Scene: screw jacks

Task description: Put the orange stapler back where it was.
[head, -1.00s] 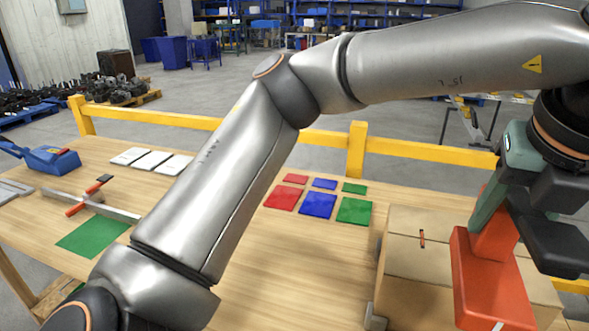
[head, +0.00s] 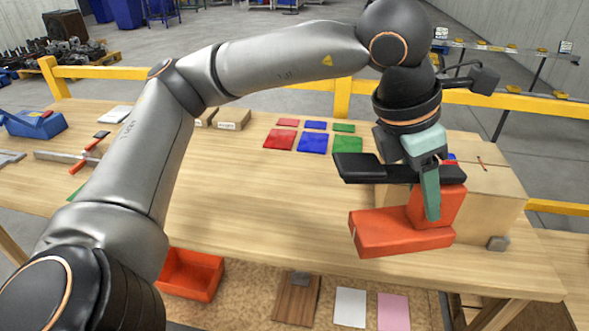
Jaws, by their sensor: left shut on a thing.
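The orange stapler (head: 400,235), a blocky L-shaped orange-red body, is held in my left gripper (head: 431,205). The gripper points down and is shut on the stapler's raised part. A teal finger shows in front of it; the far finger is hidden. The long part of the stapler sticks out to the left, in front of the cardboard box and over the front right of the wooden table (head: 260,210). I cannot tell its exact height above the table. My right gripper is not in view.
A cardboard box (head: 495,195) stands at the right, partly behind the stapler. Red, blue (head: 312,142) and green squares lie mid-table. A blue tool (head: 35,122) and a metal bar with orange parts lie left. An orange bin (head: 192,275) sits below. The table's middle front is clear.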

